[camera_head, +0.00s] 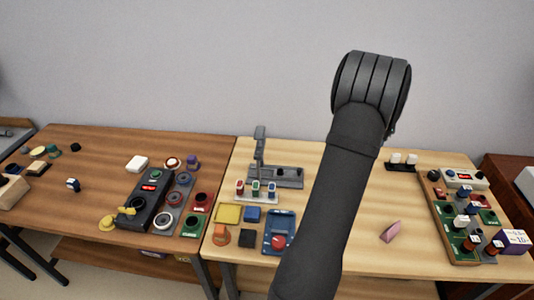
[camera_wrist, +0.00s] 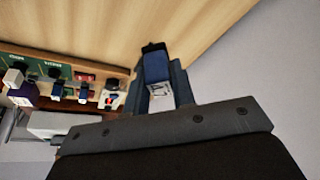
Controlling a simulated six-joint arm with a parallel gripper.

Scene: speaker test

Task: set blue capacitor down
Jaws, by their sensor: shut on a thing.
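The blue capacitor (camera_wrist: 156,68) is between the two fingers of my gripper (camera_wrist: 158,82) in the wrist view. It has a dark end pointing away and a pale marked patch near the palm. My gripper is shut on it, over bare light wood beside the wooden tray. In the head view my arm covers the middle of the light table, and the gripper and held capacitor are hidden behind it.
The wooden tray (camera_head: 436,207) with green slots and several capacitors stands on the light table's right; it also shows in the wrist view (camera_wrist: 62,60). A pink block (camera_head: 391,231) lies left of it. A blue tray (camera_head: 269,244) and tester (camera_head: 155,188) are farther left.

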